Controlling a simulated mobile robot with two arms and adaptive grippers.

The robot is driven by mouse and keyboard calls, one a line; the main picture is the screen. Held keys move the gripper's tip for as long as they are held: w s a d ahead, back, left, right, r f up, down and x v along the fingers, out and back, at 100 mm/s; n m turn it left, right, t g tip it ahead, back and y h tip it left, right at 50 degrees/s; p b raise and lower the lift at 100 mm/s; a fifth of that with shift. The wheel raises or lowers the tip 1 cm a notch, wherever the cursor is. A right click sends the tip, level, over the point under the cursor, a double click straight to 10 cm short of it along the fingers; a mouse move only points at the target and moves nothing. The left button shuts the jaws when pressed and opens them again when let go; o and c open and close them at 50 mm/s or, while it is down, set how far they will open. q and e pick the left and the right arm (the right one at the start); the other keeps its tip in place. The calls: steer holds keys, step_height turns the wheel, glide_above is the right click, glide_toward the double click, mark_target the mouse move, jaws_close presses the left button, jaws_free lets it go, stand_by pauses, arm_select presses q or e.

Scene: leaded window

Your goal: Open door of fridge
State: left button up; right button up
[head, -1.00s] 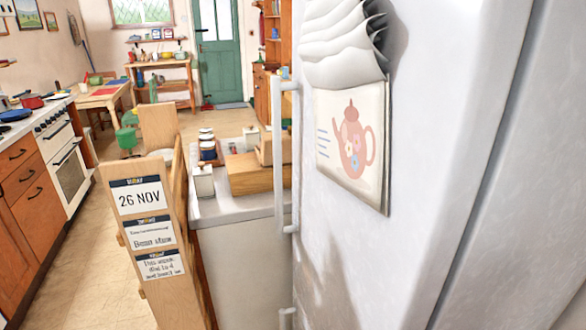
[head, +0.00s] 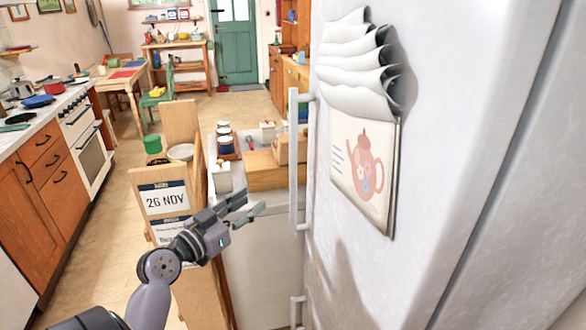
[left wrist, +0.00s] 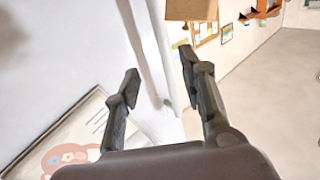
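The white fridge door (head: 450,130) fills the right of the head view and looks shut. Its upright pale bar handle (head: 294,165) is at the door's left edge. My left gripper (head: 253,203) is open and empty, a little left of the handle's lower part, with a gap between them. In the left wrist view my gripper's two fingers (left wrist: 158,72) are spread, and the handle bar (left wrist: 158,60) passes between them in the picture; contact is not visible. My right gripper is not in view.
A teapot picture (head: 362,165) with curled sheets hangs on the door. A second handle (head: 297,312) shows lower down. Left of the fridge stand a counter with a wooden box (head: 255,178) and a wooden board with a date card (head: 165,200). Open floor lies beyond.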

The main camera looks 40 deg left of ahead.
mark_target(291, 173)
arm_select(q)
steer(key=w+p, duration=0.1)
steer(key=w, duration=0.4)
steer(key=w+p, duration=0.2)
steer(key=w, duration=0.3)
steer(key=w+p, duration=0.2)
steer(key=w, duration=0.4)
steer(key=shift+a, duration=0.3)
steer(key=shift+w+f+p, duration=0.1)
steer(key=shift+w+p, duration=0.25)
steer(key=shift+w, duration=0.3)
steer(key=shift+c, duration=0.2)
jaws_close()
